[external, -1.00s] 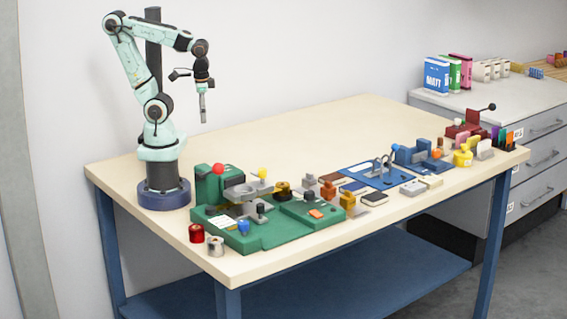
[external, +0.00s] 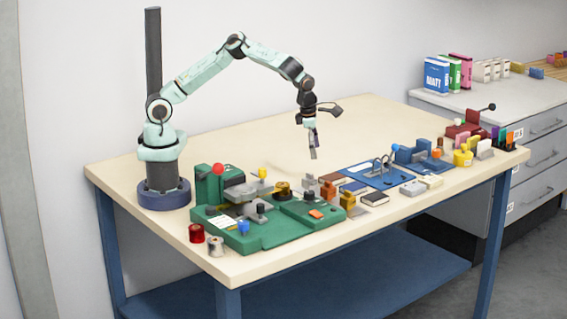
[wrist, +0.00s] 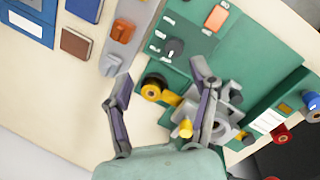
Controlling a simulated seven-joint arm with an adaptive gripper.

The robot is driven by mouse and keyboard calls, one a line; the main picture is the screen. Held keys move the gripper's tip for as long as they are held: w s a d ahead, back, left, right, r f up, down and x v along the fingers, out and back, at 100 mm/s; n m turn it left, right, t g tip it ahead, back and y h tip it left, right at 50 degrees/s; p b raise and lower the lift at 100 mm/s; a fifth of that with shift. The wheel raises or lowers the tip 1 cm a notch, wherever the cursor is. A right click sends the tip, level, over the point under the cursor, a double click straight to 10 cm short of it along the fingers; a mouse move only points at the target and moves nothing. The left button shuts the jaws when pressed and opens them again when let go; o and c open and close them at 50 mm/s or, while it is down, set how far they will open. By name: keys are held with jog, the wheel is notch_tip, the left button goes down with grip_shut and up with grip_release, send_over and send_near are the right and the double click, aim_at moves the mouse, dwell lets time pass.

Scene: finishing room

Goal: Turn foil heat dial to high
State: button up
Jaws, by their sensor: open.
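A green foil machine (external: 275,233) stands at the front of the table. A small dark dial (external: 309,195) sits on its right-hand panel, near an orange switch (external: 316,213). In the wrist view the dial (wrist: 173,47) has white marks beside it, too small to read; its setting cannot be told. I take this to be the foil heat dial. My gripper (external: 314,152) is open and empty, pointing down above the table, behind the panel and well above it. In the wrist view my gripper (wrist: 160,84) has its fingers spread, and the dial appears beyond them.
A gold roll (external: 283,189) and a yellow-tipped lever (external: 262,174) stand close to the panel. Orange-brown blocks (external: 328,190) and a blue tray (external: 372,178) lie to its right. Red (external: 196,233) and silver (external: 216,246) spools stand front left. The back of the table is clear.

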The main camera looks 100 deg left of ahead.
jog(key=g+h, duration=0.2)
send_over(309, 192)
jog(key=shift+n, duration=0.3)
notch_tip(309, 192, down, 7)
jog(key=shift+d+r, duration=0.1)
jog(key=shift+r, duration=0.05)
notch_tip(309, 192, down, 6)
jog(key=shift+f, duration=0.25)
grip_shut()
